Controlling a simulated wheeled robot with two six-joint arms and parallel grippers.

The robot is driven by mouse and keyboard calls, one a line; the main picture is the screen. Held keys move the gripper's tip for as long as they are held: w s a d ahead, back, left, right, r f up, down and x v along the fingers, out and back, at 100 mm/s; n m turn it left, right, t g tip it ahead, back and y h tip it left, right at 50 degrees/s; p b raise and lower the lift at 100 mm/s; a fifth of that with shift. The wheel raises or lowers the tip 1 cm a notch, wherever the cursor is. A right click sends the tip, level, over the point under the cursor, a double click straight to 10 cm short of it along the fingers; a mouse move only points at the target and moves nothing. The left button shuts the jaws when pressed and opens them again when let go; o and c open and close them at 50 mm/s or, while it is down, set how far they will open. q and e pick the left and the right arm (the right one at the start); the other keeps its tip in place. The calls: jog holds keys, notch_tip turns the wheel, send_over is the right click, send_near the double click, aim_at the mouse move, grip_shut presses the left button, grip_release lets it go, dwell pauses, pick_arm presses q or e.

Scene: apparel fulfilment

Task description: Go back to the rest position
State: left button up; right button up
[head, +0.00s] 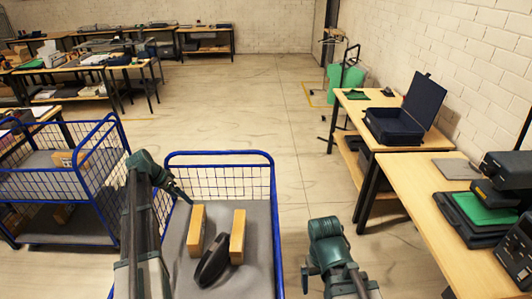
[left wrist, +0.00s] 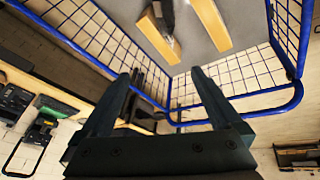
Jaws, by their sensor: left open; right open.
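My left gripper (head: 181,193) is over the left side of the blue wire cart (head: 220,154) in the head view. In the left wrist view, the left gripper's (left wrist: 163,95) two fingers are wide apart with nothing between them. My right gripper (head: 307,277) is low in the head view, beside the teal joint of my right arm. It is open, and its fingers are small and partly hidden. It is over the floor, right of the cart.
The cart holds two tan boxes (head: 196,231) (head: 238,237) and a dark object (head: 212,262). Another blue cart (head: 60,190) stands at left. Wooden tables at right carry an open dark case (head: 394,125) and a black press (head: 497,185). Floor (head: 235,110) beyond the cart is clear.

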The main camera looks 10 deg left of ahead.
pick_arm(q)
jog(key=b+x, duration=1.1)
jog(key=x, duration=0.2)
jog(key=shift+b, duration=0.3)
jog(key=shift+r, duration=0.1)
jog(key=p+v, duration=1.3)
jog(key=v, duration=0.1)
jog(key=b+x, duration=1.3)
jog(key=x, duration=0.2)
notch_tip(320, 180, up, 7)
jog(key=p, duration=0.6)
jog(key=s+d+f+m+g+b, duration=0.1)
jog(key=s+d+f+m+b, duration=0.1)
jog(key=s+d, duration=0.3)
jog(key=s+d+f+m+h+b, duration=0.1)
jog(key=s+d+f+m+b, duration=0.2)
jog(key=s, duration=0.7)
jog(key=shift+d+f+g, duration=0.25)
jog(key=shift+d+g, duration=0.15)
jog(key=shift+d, duration=0.45)
